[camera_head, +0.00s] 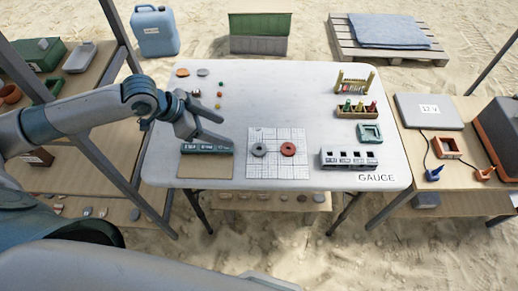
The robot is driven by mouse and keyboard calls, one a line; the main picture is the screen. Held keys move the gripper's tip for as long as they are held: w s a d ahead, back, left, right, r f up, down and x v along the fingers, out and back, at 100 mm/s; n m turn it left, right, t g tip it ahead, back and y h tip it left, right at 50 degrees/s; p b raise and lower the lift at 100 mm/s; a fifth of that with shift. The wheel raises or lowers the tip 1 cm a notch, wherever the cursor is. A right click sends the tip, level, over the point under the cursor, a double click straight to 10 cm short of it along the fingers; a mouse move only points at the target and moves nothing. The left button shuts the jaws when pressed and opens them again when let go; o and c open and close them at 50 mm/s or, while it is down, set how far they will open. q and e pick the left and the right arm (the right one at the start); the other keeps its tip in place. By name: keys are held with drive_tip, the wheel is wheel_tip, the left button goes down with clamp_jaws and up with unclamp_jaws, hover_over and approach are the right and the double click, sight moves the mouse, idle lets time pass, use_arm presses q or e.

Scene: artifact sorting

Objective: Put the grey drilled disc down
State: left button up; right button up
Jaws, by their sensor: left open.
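The grey drilled disc (259,149) lies flat on the white gridded sheet (262,174), left of a red drilled disc (288,149). Both discs rest on the sheet and are apart from each other. My left gripper (218,127) is open and empty. It shows up and to the left of the grey disc, near a dark green labelled block (207,147), and does not touch the disc. My right gripper is not in view.
A grey slotted block (348,159) and wooden racks (356,111) stand on the table's right side. A brown mat (205,166) lies front left. Small beads and discs sit back left. The table's back middle is clear. Shelves flank both sides.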

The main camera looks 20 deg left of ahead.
use_arm(q)
drive_tip(key=p, duration=0.3)
hover_over(254, 150)
drive_tip(key=s+a, duration=0.2)
wheel_tip(254, 150, down, 9)
drive_tip(key=shift+a+r, duration=0.15)
drive_tip(key=shift+w+f, duration=0.15)
drive_tip(key=shift+f, duration=0.2)
drive_tip(key=shift+w+d+f+p, duration=0.1)
drive_tip(key=shift+d+f+p, duration=0.25)
drive_tip(key=shift+f, duration=0.05)
drive_tip(key=p+x, duration=0.1)
drive_tip(key=x, duration=0.2)
drive_tip(key=shift+a+f, duration=0.1)
drive_tip(key=shift+a, duration=0.1)
drive_tip(key=shift+d+f, duration=0.3)
drive_tip(key=shift+f, duration=0.25)
drive_tip(key=shift+c, duration=0.3)
drive_tip(key=c, duration=1.2)
